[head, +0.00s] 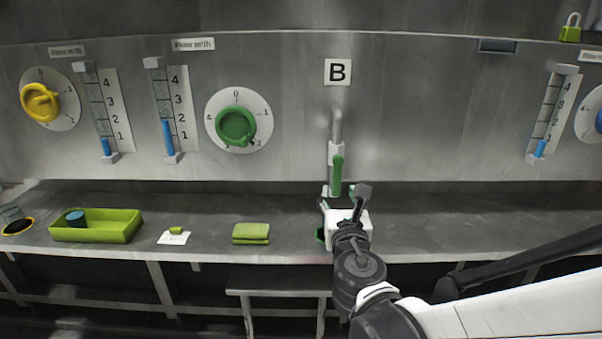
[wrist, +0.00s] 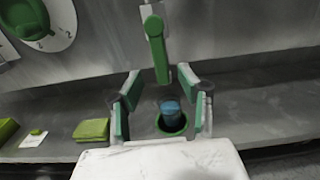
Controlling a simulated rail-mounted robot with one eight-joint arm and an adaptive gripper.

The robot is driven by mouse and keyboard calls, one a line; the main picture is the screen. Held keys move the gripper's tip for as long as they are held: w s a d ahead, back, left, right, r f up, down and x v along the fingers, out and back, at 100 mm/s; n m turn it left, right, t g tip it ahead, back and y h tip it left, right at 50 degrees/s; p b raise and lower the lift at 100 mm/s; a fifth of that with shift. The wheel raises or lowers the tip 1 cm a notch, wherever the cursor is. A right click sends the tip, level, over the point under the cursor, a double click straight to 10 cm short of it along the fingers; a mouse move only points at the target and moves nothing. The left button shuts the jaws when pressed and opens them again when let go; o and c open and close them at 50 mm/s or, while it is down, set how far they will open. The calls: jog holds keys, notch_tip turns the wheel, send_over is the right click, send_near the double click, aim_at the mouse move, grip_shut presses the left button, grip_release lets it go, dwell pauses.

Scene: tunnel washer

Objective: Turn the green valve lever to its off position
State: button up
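The green valve lever (head: 337,176) hangs straight down from the grey pipe under the "B" sign. It also shows at the top middle of the wrist view (wrist: 157,50). My gripper (head: 338,204) is just below the lever, in front of the wall. In the wrist view my gripper (wrist: 159,78) is open, with green-padded fingers spread apart and nothing held between them. The lever's lower end appears above the gap between the fingertips. I cannot tell from these views whether anything touches.
A blue cup (wrist: 171,112) sits in a green-rimmed ring on the counter, below the lever. A green dial (head: 236,126) is on the wall to the left. A green cloth (head: 251,233) and a green tray (head: 121,235) lie left on the counter. The right counter is clear.

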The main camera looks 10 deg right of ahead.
aim_at(337, 181)
jog(key=w, duration=0.3)
jog(key=w+d, duration=0.1)
jog(key=w, duration=0.2)
jog(key=shift+w+d, duration=0.15)
jog(key=shift+w, duration=0.2)
grip_shut()
